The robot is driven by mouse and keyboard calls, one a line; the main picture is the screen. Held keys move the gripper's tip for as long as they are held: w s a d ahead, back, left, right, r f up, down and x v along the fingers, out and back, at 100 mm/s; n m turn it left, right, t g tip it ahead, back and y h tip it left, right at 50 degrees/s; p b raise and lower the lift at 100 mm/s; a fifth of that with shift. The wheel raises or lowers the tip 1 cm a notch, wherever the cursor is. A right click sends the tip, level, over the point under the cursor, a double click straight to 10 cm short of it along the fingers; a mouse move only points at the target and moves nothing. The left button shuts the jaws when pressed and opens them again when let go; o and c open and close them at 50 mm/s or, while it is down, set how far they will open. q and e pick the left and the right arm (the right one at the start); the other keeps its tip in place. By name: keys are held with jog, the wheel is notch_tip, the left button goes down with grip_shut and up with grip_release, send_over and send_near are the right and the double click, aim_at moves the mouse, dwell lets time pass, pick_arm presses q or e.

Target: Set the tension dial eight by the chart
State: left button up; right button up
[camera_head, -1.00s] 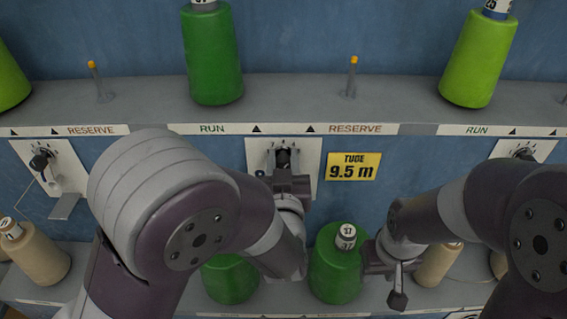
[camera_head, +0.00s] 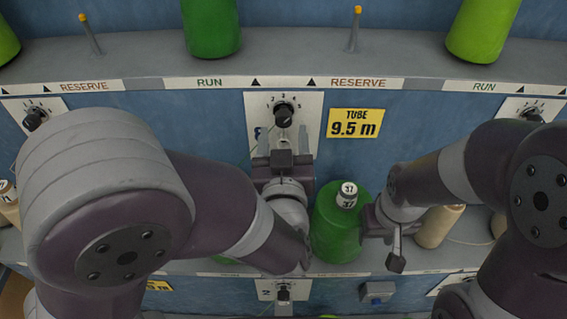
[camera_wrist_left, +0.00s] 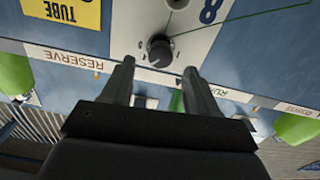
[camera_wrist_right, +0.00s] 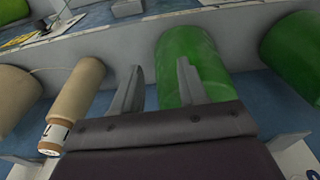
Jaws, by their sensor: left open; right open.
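The tension dial (camera_head: 283,115) is a black knob on a white plate with small numbers around its top. It also shows in the left wrist view (camera_wrist_left: 160,50), where an 8 is printed on its plate. My left gripper (camera_head: 282,140) is open just below the knob in the head view, its fingers apart and empty. In the left wrist view the fingertips (camera_wrist_left: 158,68) are either side of and just short of the knob. The pointer's exact number is too small to read. My right gripper (camera_head: 374,222) is open beside a green cone marked 37 (camera_head: 335,235).
A yellow label reading TUBE 9.5 m (camera_head: 355,123) is right of the dial. A grey shelf (camera_head: 290,65) with RUN and RESERVE strips runs above. Other dials (camera_head: 35,117) sit to the sides and below. A tan cone (camera_wrist_right: 75,105) stands near my right gripper.

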pick_arm(q)
jog(key=s, duration=0.7)
jog(key=shift+b, duration=0.45)
jog(key=shift+w+r, duration=0.1)
